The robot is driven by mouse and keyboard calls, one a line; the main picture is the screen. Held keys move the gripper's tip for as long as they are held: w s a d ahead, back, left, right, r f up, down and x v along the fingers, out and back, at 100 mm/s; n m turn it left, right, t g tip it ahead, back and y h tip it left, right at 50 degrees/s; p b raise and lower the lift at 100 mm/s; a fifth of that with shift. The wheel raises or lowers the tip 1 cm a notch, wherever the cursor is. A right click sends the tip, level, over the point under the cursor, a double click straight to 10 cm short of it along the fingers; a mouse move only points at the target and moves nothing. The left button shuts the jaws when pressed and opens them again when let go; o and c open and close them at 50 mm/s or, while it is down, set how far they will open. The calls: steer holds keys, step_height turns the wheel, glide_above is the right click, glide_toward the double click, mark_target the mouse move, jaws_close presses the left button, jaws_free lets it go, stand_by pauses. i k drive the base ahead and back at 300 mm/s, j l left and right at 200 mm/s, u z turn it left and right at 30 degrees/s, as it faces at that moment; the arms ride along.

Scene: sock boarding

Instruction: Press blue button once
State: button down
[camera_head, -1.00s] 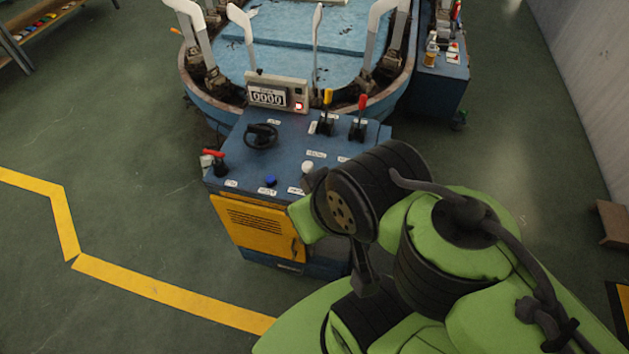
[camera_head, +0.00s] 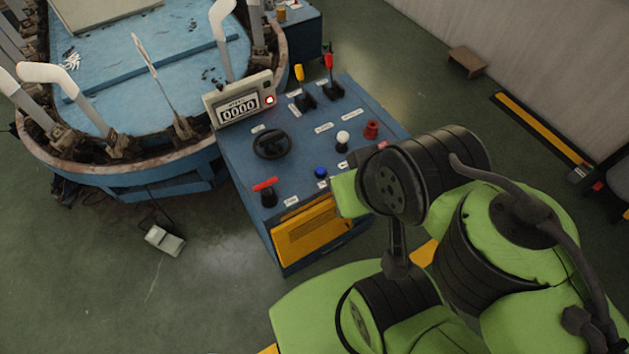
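The blue button (camera_head: 321,172) is a small round cap near the front edge of the blue control panel (camera_head: 232,160). A white label lies just in front of it. My green and black arm is to the right of the button and covers the panel's front right corner. No gripper fingers show; my gripper is hidden or out of the picture. Nothing is seen touching the button.
A display box (camera_head: 240,105) reads 0000. Yellow and red levers stand behind.

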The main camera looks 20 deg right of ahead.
mark_target(320, 170)
steer(key=k+j+z, duration=0.1)
steer(key=j+z, duration=0.25)
steer(key=k+j+z, duration=0.15)
steer(key=j+z, duration=0.15)
steer(key=j, duration=0.15)
steer(key=k, duration=0.7)
